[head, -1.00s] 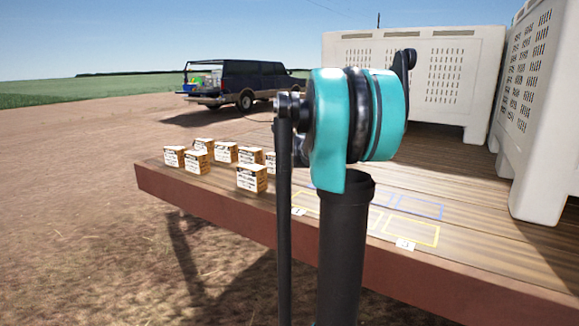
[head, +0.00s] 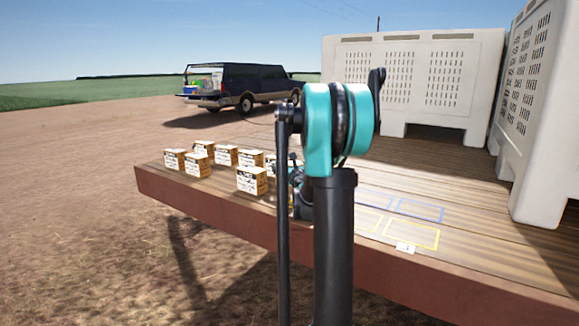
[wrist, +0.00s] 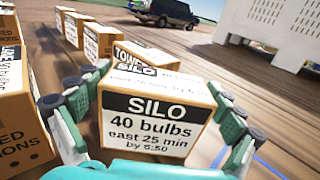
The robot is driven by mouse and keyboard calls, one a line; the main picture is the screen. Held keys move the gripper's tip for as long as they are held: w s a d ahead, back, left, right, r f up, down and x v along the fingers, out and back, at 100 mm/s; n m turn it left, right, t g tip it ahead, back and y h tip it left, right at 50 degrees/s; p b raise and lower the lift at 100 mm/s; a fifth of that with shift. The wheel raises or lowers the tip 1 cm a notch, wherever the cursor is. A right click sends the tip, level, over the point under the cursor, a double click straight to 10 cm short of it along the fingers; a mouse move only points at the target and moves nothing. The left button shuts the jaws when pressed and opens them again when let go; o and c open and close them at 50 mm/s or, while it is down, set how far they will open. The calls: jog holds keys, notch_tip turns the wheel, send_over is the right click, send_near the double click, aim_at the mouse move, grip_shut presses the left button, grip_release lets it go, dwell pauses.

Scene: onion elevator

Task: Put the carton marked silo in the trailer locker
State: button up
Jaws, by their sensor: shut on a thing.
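The carton marked SILO (wrist: 150,128) fills the middle of the wrist view, its label facing me with "40 bulbs, east 25 min by 6:50". My gripper (wrist: 158,90) has a finger on each side of it and is shut on it. In the head view my gripper (head: 297,183) is low over the deck, mostly hidden behind my arm, and the held carton cannot be made out. I cannot identify a trailer locker in either view.
Several other cartons (head: 252,180) stand on the wooden trailer deck (head: 480,240) at the left. Yellow and blue outlines (head: 412,235) mark bare deck at the right. White slotted bins (head: 440,85) stand behind.

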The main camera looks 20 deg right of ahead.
jog(key=shift+f, duration=0.1)
jog(key=o, duration=1.2)
